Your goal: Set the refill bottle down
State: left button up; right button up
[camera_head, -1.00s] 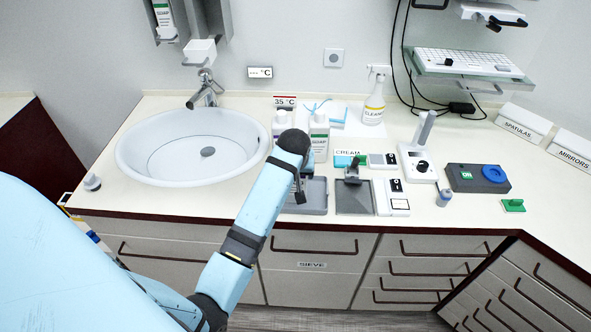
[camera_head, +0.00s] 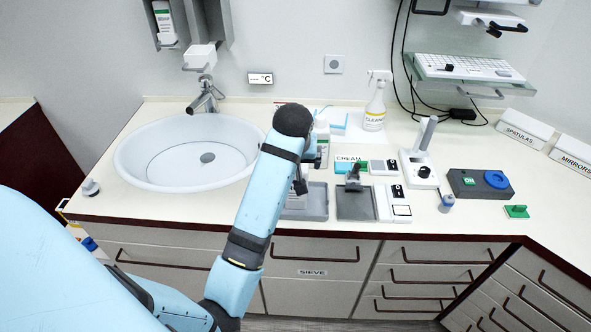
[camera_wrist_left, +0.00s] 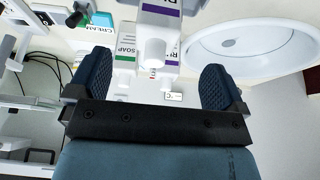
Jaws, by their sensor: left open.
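The refill bottle, white with a purple label, shows close up in the left wrist view (camera_wrist_left: 160,18). Its white cap points toward my fingers. In the head view my wrist covers most of the gripper. My right gripper is not in view.
A green-labelled soap bottle (camera_head: 322,145) stands behind the tray; another purple-labelled bottle (camera_wrist_left: 170,65) is beside it. The sink (camera_head: 185,155) lies left. A dark plate with a stamp-like handle (camera_head: 356,203) sits right of the tray. The counter's right front is clearer.

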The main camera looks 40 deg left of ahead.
pick_arm(q)
jog(key=s+d+f+m+t+h, duration=0.1)
jog(key=s+d+f+m+t, duration=0.2)
jog(key=f, duration=0.5)
jog(key=s+d+f+m+t, duration=0.1)
jog(key=s+d+f+m, duration=0.2)
jog(key=f, duration=0.5)
jog(key=s+d+f+m+t+h, duration=0.1)
jog(key=s+d+f+h, duration=0.1)
jog(key=s, duration=0.6)
jog(key=s+d+f+m+t+h, duration=0.2)
jog(key=s+d+f, duration=0.3)
jog(key=s, duration=0.3)
jog(key=shift+s+d+f, duration=0.15)
jog(key=shift+s+f, duration=0.1)
jog(key=shift+f, duration=0.1)
